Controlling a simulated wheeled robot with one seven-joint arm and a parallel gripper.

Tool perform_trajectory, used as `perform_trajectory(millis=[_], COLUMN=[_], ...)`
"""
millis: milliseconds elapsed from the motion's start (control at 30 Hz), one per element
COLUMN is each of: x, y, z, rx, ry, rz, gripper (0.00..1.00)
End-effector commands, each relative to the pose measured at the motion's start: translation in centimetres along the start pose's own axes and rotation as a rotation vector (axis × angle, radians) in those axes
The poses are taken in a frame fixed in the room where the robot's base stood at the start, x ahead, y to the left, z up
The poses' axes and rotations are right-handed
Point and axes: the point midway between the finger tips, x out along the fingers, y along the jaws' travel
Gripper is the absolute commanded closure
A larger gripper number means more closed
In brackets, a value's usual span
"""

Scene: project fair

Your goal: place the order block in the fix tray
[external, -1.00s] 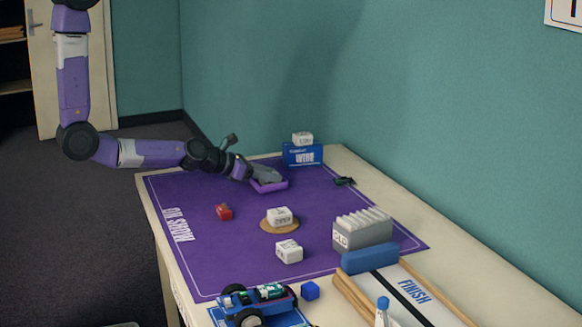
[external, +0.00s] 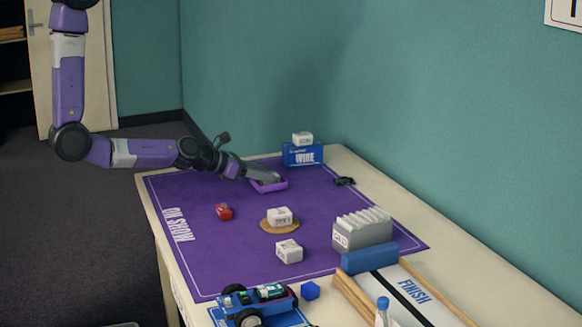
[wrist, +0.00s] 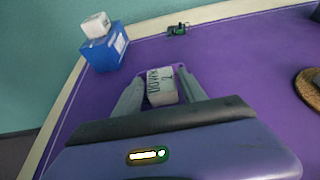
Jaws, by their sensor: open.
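The purple tray (external: 271,187) lies at the far part of the purple mat. In the wrist view a white block with dark lettering (wrist: 160,87) lies in it, between my spread fingers; I cannot read the word surely. My gripper (external: 272,178) is open, its fingertips low at the tray, and it also shows in the wrist view (wrist: 160,90). The external view hides this block behind the fingers. Other white lettered blocks sit on a round brown coaster (external: 280,229), on the mat (external: 289,251) and on the blue wire box (external: 302,156).
A small dark green item (external: 344,181) lies right of the tray. A red item (external: 223,211) lies on the mat. A grey holder (external: 362,235), a blue toy car (external: 258,303) and a finish track (external: 410,292) stand nearer. The mat's left middle is mostly clear.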

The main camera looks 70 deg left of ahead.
Motion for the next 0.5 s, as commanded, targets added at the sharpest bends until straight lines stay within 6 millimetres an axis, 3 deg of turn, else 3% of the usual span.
perform_trajectory(millis=[300, 500], x=[-6.5, -9.0], y=[0.0, 0.0], z=[-0.1, 0.0], rx=[-0.001, -0.001], ry=[0.000, -0.001], rz=[0.001, 0.001], gripper=[0.51, 0.51])
